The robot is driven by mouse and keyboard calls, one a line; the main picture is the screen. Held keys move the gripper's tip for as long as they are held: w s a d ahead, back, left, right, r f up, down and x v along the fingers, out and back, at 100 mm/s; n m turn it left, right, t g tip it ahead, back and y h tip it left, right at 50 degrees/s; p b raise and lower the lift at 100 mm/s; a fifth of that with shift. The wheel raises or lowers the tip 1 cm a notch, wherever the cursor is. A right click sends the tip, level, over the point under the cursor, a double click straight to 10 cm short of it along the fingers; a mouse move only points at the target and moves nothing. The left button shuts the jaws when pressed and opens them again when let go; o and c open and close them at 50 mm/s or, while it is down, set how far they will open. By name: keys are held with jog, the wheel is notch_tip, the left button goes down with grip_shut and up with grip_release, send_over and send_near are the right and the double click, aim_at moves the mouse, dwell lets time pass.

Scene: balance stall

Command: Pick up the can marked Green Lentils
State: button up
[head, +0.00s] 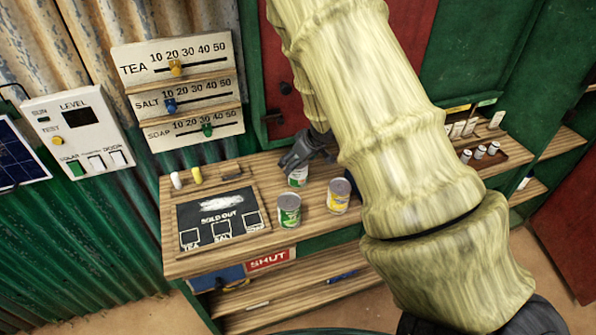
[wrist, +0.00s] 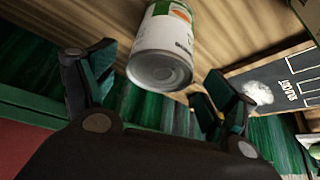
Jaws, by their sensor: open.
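My gripper (head: 298,164) is open above the counter, close to a small white-and-green can (head: 298,178). In the wrist view that can (wrist: 163,50) shows its grey metal end, a white band and a green part with an orange picture. It sits between and slightly beyond the two open fingers (wrist: 155,90), with no contact visible. Its small print is not readable. A green can (head: 289,210) stands nearer the front edge, and a yellow can (head: 339,196) stands to its right. I cannot read their names.
The cans stand on a wooden counter (head: 190,262) beside a dark "SOLD OUT" board (head: 217,200). White and yellow sticks (head: 186,177) lie behind the board. A tray of small white containers (head: 480,158) is at right. My arm hides part of the counter.

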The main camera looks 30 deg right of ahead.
jog(key=shift+p+x, duration=0.65)
jog(key=shift+x, duration=0.6)
jog(key=shift+w+d+f, duration=0.1)
jog(key=shift+w+f, duration=0.1)
jog(key=shift+f, duration=0.35)
jog(key=shift+w+f, duration=0.2)
jog(key=shift+f, duration=0.3)
jog(key=c, duration=1.3)
jog(key=shift+r, duration=0.1)
jog(key=shift+c, duration=0.2)
